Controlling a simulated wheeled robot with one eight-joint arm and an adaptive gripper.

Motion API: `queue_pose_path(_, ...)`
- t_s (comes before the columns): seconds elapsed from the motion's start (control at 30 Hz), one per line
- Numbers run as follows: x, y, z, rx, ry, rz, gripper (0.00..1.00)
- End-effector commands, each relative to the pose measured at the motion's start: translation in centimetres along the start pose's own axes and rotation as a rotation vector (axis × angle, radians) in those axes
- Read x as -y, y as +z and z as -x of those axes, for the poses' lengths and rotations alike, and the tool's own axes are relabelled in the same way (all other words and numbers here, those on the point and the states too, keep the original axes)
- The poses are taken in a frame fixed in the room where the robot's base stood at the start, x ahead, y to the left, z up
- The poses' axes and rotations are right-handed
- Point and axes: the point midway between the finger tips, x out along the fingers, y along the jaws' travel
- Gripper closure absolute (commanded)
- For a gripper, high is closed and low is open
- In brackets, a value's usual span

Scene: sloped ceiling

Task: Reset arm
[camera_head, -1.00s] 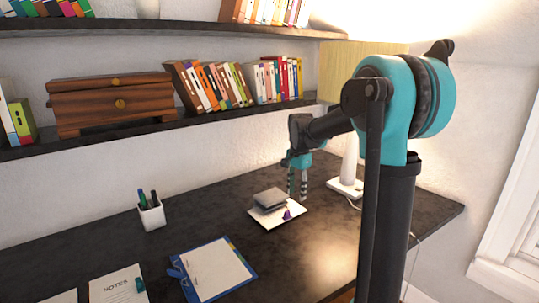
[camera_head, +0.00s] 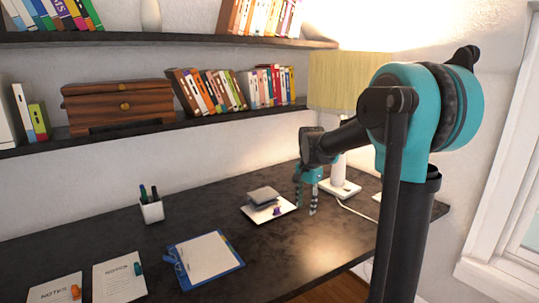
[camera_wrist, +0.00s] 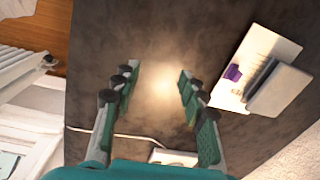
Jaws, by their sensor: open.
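A lamp (camera_head: 340,80) stands behind my gripper, its cord (camera_wrist: 130,136) running along the desk. A pen cup (camera_head: 152,211), a blue clipboard (camera_head: 207,258) and notebooks (camera_head: 119,280) lie to the left. A bookshelf (camera_head: 200,121) overhangs the back.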

Motion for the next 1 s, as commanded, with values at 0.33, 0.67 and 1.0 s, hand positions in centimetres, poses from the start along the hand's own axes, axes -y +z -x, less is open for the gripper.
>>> queue_pose_path(0.33,-5.4,2.0,-2.2,-0.049,-0.055,0.193,0.57)
queue_pose_path(0.67,-15.8,7.0,-7.7,-0.187,-0.126,0.576,0.57)
queue_pose_path(1.0,-22.4,11.0,-12.0,-0.305,-0.136,0.845,0.57)
